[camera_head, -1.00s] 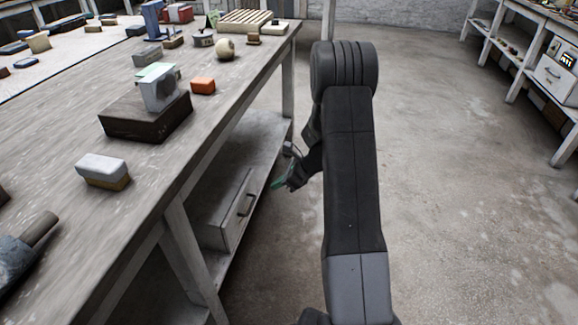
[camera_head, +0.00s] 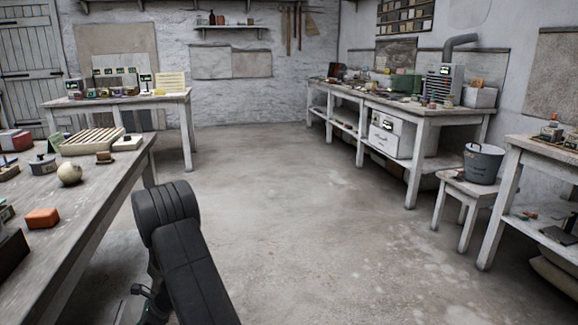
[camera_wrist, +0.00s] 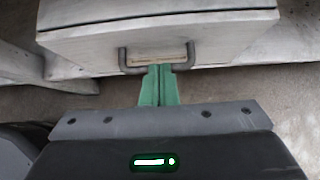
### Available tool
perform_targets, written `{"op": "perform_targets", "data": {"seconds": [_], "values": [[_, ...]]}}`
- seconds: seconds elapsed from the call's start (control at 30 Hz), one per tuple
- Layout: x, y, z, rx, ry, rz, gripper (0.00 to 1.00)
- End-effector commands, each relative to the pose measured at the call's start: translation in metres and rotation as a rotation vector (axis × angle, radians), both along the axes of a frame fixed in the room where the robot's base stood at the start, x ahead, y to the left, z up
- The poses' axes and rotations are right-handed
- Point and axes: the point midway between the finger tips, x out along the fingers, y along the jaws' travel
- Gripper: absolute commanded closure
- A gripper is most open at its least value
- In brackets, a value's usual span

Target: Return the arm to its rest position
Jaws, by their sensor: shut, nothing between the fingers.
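My arm (camera_head: 180,255) is folded low at the bottom of the head view, right of the near workbench. My gripper (camera_wrist: 160,72) shows in the wrist view with its green fingers together and nothing between them. The fingertips overlap the dark handle (camera_wrist: 123,60) of a pale drawer box (camera_wrist: 85,42) in the picture. I cannot tell whether they touch it. In the head view the fingertips are not clearly visible.
The near workbench (camera_head: 100,200) holds a plaster sphere (camera_head: 69,173), an orange block (camera_head: 42,218) and a slatted rack (camera_head: 92,141). A bucket (camera_head: 483,163) stands on a stool at the right. The middle floor (camera_head: 290,210) is clear.

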Motion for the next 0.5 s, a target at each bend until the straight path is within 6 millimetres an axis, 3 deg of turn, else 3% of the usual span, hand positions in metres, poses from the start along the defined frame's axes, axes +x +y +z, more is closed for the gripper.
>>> {"op": "perform_targets", "data": {"seconds": [0.2,0.5], "values": [[-0.008,0.024,0.001,0.002,-0.003,0.001,1.00],[-0.011,0.032,0.001,0.002,-0.001,0.000,1.00]]}}
